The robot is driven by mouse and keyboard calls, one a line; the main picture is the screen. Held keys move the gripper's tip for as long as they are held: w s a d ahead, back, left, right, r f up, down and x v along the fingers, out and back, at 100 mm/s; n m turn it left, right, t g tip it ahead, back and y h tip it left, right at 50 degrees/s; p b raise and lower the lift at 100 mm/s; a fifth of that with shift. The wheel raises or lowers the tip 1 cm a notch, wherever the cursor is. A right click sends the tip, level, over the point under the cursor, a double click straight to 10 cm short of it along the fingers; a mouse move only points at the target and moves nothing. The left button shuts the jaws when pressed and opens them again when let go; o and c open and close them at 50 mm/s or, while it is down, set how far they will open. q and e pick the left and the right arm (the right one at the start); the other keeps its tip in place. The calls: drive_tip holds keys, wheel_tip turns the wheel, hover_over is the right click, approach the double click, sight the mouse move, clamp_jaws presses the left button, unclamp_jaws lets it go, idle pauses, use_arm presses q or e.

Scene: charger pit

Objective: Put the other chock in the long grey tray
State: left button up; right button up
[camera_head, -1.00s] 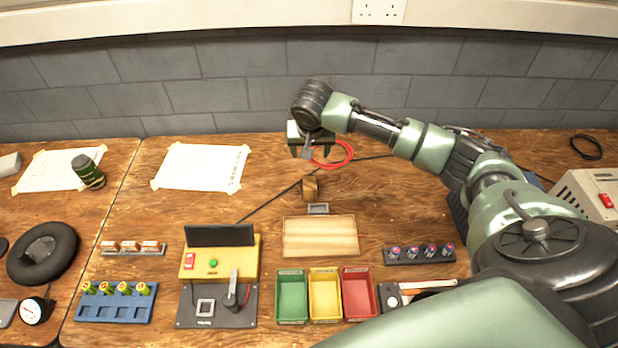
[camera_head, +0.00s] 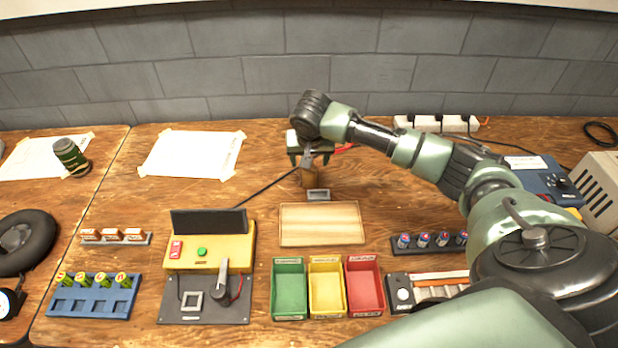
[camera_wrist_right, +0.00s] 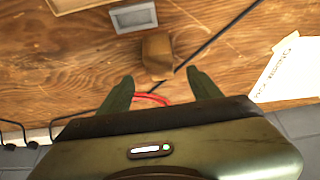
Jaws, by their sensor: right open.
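A small brown wooden block (camera_head: 309,178), which looks like the chock, stands on the bench behind the pale wooden board. My right gripper (camera_head: 311,157) hangs over it, pointing down. In the right wrist view the block (camera_wrist_right: 157,56) lies just beyond the two spread fingertips (camera_wrist_right: 160,76), roughly in line with the gap, and is not gripped. A long grey tray or holder (camera_head: 430,290) lies at the front right, partly covered by my arm. A thin grey rack (camera_head: 115,238) at the left holds orange-and-white pieces; I cannot tell which is the named tray. My left gripper is out of view.
A small grey square piece (camera_head: 318,195) sits right in front of the block, then the pale board (camera_head: 321,226). Green (camera_head: 289,289), yellow (camera_head: 326,288) and red bins (camera_head: 365,287) stand nearer. A black cable and a red cable run close to the block. A yellow device (camera_head: 209,243) stands left.

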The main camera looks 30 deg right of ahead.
drive_tip(key=x, duration=0.7)
drive_tip(key=shift+s, duration=0.1)
drive_tip(key=c, duration=1.4)
drive_tip(key=shift+r, duration=0.15)
